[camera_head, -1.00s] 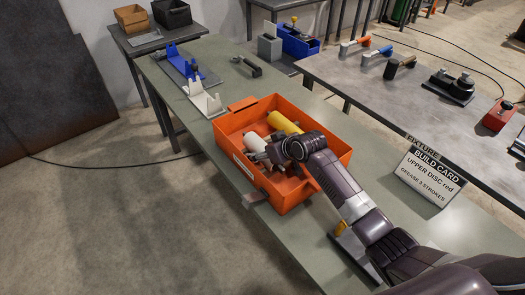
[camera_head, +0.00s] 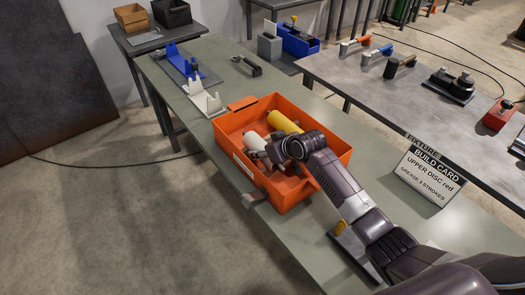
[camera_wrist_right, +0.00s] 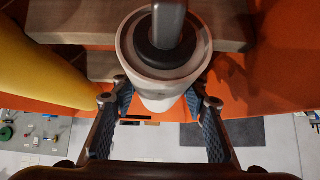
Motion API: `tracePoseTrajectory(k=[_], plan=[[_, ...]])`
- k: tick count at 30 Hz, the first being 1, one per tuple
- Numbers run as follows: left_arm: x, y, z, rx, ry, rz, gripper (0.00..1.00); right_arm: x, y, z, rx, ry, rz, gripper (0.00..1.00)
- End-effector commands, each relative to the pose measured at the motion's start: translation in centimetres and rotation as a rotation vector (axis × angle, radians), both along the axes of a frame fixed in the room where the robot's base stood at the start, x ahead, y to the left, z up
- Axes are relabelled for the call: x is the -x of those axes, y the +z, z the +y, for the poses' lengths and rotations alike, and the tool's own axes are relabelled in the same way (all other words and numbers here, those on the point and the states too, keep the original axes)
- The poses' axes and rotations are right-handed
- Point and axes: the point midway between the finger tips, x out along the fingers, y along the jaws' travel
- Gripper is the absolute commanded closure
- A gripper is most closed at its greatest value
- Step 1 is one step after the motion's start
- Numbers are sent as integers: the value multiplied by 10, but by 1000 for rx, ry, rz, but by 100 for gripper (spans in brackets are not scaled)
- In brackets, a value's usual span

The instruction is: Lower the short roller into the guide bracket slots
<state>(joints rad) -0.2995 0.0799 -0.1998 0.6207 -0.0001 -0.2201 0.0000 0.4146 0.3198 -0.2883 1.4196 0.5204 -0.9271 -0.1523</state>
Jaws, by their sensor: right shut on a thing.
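A white roller (camera_head: 256,141) with a dark end and grey shaft sits in the orange bin. In the right wrist view the white roller (camera_wrist_right: 165,75) stands between the two fingers. My right gripper (camera_wrist_right: 160,118) is shut on it, with the blue pads at its sides. In the head view my right gripper (camera_head: 277,152) is inside the bin and partly hides the roller. A white bracket with upright plates (camera_head: 204,101) and a blue bracket (camera_head: 184,66) stand at the far left of the green table. My left gripper is not in view.
The orange bin (camera_head: 231,163) has raised walls around my gripper. A yellow roller (camera_head: 284,121) lies beside the white one, close to my gripper. A build card (camera_head: 430,172) stands at right.

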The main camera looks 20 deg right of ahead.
Motion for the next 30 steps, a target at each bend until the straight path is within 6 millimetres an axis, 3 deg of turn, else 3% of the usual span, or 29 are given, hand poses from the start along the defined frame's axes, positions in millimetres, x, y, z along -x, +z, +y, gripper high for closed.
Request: tracePoseTrajectory(k=[8, 13, 30], plan=[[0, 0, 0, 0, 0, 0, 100, -4, 11, 0, -2, -1, -16, 100], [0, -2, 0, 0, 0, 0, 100, -4, 31, 0, -2, 1, -20, 100], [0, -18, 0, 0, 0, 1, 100, -3, 161, 0, -3, 0, -21, 100]])
